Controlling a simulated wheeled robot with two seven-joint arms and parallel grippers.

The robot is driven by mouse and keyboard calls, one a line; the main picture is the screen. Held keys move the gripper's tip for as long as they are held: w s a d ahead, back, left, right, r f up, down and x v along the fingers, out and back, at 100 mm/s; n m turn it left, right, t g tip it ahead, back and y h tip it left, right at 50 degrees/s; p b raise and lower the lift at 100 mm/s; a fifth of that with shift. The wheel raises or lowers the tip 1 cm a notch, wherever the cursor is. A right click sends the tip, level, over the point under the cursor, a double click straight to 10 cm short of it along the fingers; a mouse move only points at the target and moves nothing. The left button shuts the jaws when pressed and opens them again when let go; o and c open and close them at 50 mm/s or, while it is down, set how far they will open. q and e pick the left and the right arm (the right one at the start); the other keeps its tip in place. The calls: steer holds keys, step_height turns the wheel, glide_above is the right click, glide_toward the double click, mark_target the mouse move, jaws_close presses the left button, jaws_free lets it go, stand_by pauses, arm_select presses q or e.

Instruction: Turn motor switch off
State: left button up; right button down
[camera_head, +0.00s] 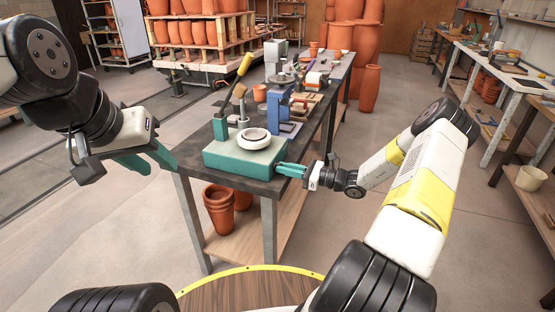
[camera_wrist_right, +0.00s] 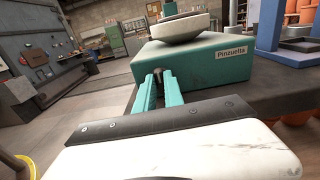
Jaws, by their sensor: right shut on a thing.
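A teal machine box (camera_head: 243,157) labelled Pinzuelta stands on the near end of the dark worktable, with a pale round wheel head (camera_head: 254,141) on top. The box also shows in the right wrist view (camera_wrist_right: 185,62). My right gripper (camera_head: 279,170) is at the box's near right side, its teal fingers (camera_wrist_right: 160,76) reaching the box's face. It is shut on a small part there, which I take as the motor switch; the fingertips mostly hide it, and its position cannot be read. My left gripper (camera_head: 147,161) hangs empty left of the table, its fingers apart.
Open floor lies on both sides; a side bench stands at right.

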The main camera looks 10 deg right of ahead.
steer(key=c, duration=1.4)
jaws_free()
steer(key=shift+c, duration=0.2)
steer(key=v, duration=0.7)
steer(key=shift+s+d, duration=0.2)
steer(key=shift+d, duration=0.15)
